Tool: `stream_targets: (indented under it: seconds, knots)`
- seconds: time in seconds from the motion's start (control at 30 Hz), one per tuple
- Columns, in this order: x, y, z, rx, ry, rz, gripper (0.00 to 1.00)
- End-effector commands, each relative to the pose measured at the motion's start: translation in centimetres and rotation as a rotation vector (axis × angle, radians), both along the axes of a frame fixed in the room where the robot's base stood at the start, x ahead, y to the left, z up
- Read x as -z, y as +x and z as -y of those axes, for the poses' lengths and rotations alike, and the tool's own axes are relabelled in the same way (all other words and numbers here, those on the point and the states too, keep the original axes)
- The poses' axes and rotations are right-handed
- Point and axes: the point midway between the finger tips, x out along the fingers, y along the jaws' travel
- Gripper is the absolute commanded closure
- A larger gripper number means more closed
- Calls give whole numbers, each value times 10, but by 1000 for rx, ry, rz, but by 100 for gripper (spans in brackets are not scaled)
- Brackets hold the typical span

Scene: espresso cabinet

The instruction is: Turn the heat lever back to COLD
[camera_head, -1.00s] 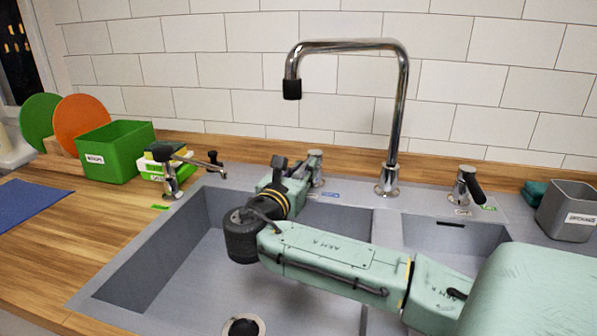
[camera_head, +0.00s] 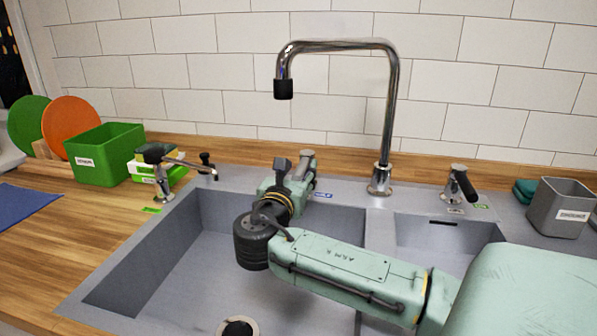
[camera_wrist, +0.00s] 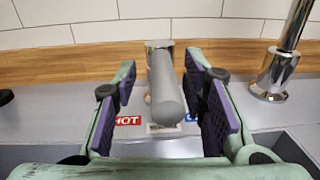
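The heat lever (camera_wrist: 166,88) is a grey handle on a chrome base. In the wrist view it stands between my gripper's (camera_wrist: 162,92) two purple-padded fingers and points toward the camera. The fingers are apart, with a visible gap on each side of the lever. A red HOT label (camera_wrist: 128,121) lies left of it and a blue label (camera_wrist: 191,117) right of it. In the head view my gripper (camera_head: 287,172) is at the sink's back edge and partly hides the lever (camera_head: 304,166).
A tall chrome faucet (camera_head: 392,110) stands just right of the lever. A second lever tap (camera_head: 459,184) and a grey bin (camera_head: 562,207) are farther right. A side tap (camera_head: 163,170) and a green box (camera_head: 97,157) are left. The sink basin (camera_head: 190,265) lies below my arm.

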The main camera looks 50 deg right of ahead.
Motion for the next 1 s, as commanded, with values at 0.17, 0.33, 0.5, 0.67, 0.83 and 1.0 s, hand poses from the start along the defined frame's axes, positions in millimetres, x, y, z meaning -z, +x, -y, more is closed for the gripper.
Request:
stream_targets:
  seconds: [0.17,0.33,0.5,0.67,0.83,1.0]
  knots:
    - [0,-1,-3,-1,0,0,61]
    - [0,-10,-23,-3,0,0,61]
    - [0,-25,-57,-4,-1,0,61]
    - [0,-38,-86,-3,0,0,61]
    - [0,-47,-104,-1,1,0,61]
    - [0,-50,-110,0,0,0,61]
